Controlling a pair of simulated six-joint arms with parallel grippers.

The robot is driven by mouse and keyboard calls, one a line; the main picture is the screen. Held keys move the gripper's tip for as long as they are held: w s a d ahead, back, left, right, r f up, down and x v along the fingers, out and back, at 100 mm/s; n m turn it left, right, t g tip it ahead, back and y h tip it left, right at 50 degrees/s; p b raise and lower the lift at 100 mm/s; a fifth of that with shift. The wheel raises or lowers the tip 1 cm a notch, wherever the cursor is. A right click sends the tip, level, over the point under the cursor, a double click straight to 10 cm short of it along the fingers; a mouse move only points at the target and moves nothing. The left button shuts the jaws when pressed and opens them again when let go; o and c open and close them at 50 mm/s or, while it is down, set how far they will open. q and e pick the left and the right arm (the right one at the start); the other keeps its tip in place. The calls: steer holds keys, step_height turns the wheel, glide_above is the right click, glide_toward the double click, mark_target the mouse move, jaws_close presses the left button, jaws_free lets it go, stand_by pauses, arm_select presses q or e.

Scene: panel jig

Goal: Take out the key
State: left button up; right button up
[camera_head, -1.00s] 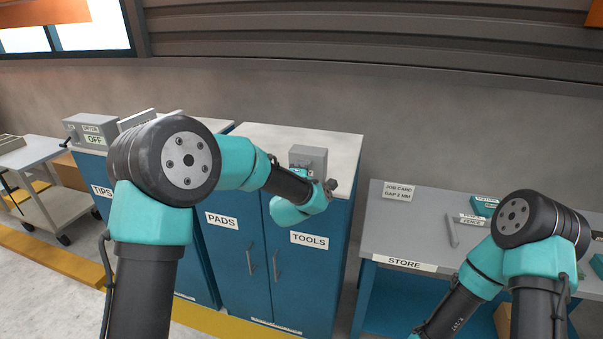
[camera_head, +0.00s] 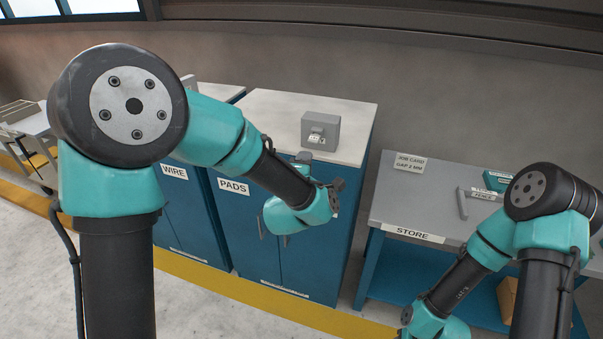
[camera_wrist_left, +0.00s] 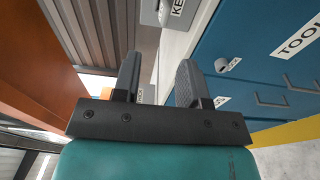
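A grey box (camera_head: 321,131) with a small pale label and a fitting on its front stands on the cabinet top. Part of it, with a label starting "KE" (camera_wrist_left: 178,7), shows at the top edge of the left wrist view, beside a small grey fitting (camera_wrist_left: 163,12). I cannot tell whether this fitting is the key. My left gripper (camera_head: 335,192) is in front of the cabinet, lower than the box and apart from it. In the left wrist view its fingers (camera_wrist_left: 158,62) are spread with nothing between them. My right gripper is out of view.
The blue cabinet (camera_head: 345,235) has a grey knob (camera_wrist_left: 228,65) beside a small label, and a TOOLS label (camera_wrist_left: 298,38). A PADS cabinet (camera_head: 232,186) adjoins it. A STORE bench (camera_head: 385,215) stands right, across a narrow gap. Yellow floor marking (camera_head: 200,277) runs along the front.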

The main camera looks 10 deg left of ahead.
arm_select(q)
steer(key=s, duration=0.3)
steer(key=shift+s+a, duration=0.1)
steer(key=shift+s, duration=0.25)
steer(key=shift+c, duration=0.5)
steer(key=shift+w, duration=0.1)
steer(key=w+f+n+t+h, duration=0.1)
steer(key=w+n, duration=0.3)
steer(key=n, duration=1.3)
steer(key=w+f+n+t+h, duration=0.1)
steer(key=w+n, duration=0.3)
steer(key=n, duration=1.3)
steer(key=shift+w+a+f+n+h, duration=0.3)
steer(key=shift+a+f, duration=0.1)
